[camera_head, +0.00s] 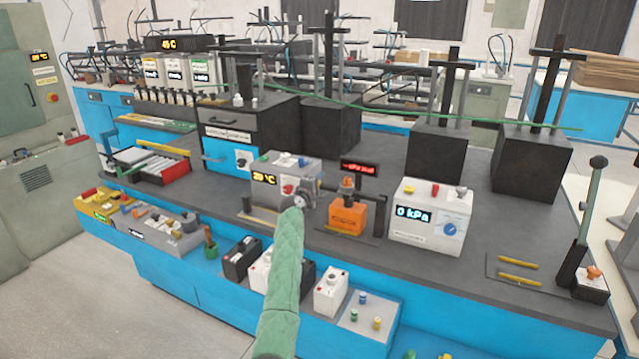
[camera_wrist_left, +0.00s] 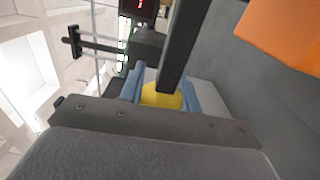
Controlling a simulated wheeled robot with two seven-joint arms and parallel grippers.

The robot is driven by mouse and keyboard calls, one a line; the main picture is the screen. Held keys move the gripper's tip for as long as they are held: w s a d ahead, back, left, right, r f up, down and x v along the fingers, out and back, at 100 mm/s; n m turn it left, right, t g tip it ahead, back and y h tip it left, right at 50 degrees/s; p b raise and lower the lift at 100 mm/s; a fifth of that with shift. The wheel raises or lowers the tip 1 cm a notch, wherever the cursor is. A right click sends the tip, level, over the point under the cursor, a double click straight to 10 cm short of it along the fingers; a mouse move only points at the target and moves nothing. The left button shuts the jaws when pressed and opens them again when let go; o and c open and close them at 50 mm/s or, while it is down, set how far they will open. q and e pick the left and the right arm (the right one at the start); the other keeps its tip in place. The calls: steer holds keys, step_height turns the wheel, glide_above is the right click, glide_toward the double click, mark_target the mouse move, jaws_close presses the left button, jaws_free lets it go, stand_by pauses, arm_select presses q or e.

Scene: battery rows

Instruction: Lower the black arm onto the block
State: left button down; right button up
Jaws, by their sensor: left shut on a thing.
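The orange block (camera_head: 347,218) sits on the dark bench top, right of my left gripper. It shows at the upper right of the left wrist view (camera_wrist_left: 287,32). The black arm (camera_head: 366,193) runs from a black post at the block's right across the block's top area; the head view does not show clearly whether they touch. In the left wrist view, the black bar (camera_wrist_left: 183,42) reaches down to a yellow part between my fingers. My left gripper (camera_head: 303,198) is shut on this yellow end (camera_wrist_left: 160,97). My right gripper is not in view.
A white 0 kPa box (camera_head: 430,216) stands right of the block, and a grey temperature box (camera_head: 270,188) stands behind and left of my gripper. A red-lettered display (camera_head: 360,168) stands behind the block. An upright lever (camera_head: 585,220) is at the far right.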

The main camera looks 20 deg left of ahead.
arm_select(q)
steer(key=shift+f, duration=0.3)
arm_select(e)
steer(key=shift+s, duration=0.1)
arm_select(q)
steer(key=c, duration=1)
jaws_free()
steer(key=shift+a, duration=0.1)
steer(key=shift+s, duration=0.6)
steer(key=s+b, duration=0.1)
steer(key=s, duration=0.5)
steer(key=shift+s+b, duration=0.3)
steer(key=shift+b, duration=0.1)
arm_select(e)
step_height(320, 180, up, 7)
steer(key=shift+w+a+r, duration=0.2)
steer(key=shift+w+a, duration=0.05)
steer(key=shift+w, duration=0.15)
arm_select(q)
steer(key=shift+a+f, duration=0.1)
steer(key=shift+f, duration=0.05)
